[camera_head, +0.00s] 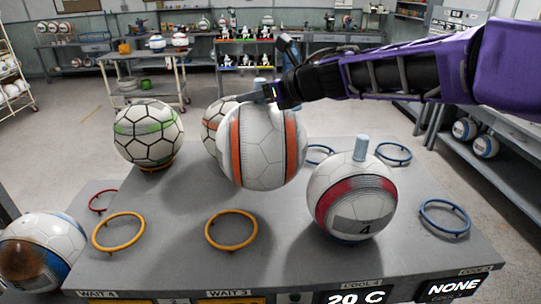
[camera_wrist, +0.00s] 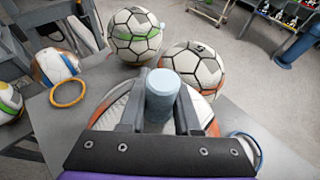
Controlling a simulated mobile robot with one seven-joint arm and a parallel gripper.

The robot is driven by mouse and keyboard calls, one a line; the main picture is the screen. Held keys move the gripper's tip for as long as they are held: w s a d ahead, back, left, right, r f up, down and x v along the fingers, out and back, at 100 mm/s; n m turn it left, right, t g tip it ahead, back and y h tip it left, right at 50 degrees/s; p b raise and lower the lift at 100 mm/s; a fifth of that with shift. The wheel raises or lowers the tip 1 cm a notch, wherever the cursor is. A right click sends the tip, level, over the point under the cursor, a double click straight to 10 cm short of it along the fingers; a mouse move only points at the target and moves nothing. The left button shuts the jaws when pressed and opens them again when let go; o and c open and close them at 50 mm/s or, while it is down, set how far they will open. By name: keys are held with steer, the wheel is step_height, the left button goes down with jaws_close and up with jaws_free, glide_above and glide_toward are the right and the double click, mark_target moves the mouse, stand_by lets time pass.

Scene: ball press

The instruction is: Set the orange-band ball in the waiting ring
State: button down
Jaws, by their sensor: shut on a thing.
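The orange-band ball (camera_head: 262,150) is white with two orange bands and hangs above the grey table. My gripper (camera_head: 270,92) is shut on the grey peg on top of it. In the wrist view the peg (camera_wrist: 161,92) stands between the fingers, and the gripper hides much of the ball. An empty yellow ring (camera_head: 232,249) at the WAIT 3 label lies in front of and below the ball. Another empty yellow ring (camera_head: 118,250) lies left of it, near the WAIT 4 label.
A green-band ball (camera_head: 148,133) sits at the back left. A ball with orange-brown marks (camera_head: 214,122) is partly hidden behind the held ball. A red-band ball (camera_head: 352,195) with a peg stands at right. Empty blue rings (camera_head: 445,234) lie at right; a ball (camera_head: 40,250) is at lower left.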

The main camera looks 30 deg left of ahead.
step_height(320, 180, down, 8)
steer(key=b, duration=0.2)
steer(key=shift+r, duration=0.2)
steer(key=c, duration=0.6)
jaws_free()
